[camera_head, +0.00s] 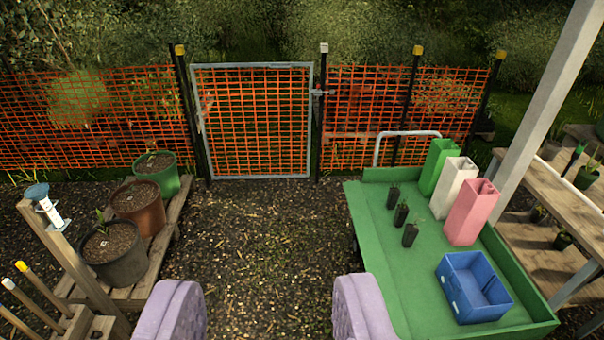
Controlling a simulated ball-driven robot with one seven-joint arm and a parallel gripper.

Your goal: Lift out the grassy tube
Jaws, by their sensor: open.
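The grass-green square tube (438,166) stands upright on a green cart top (415,272) at the right. It is the rearmost of a row of tubes, with a white tube (454,190) and a pink tube (470,214) in front of it. The white tube hides part of its lower right side. My gripper (268,290) shows as two lilac padded fingers at the bottom edge. It is open wide and empty, to the left of the cart and well short of the green tube.
Small black seedling pots (401,215) stand left of the tubes. A blue crate (473,287) sits at the cart's front. A mesh gate (253,120) closes the back. Large pots (112,252) stand left; bare ground (262,240) lies between. A pale post (548,95) leans at right.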

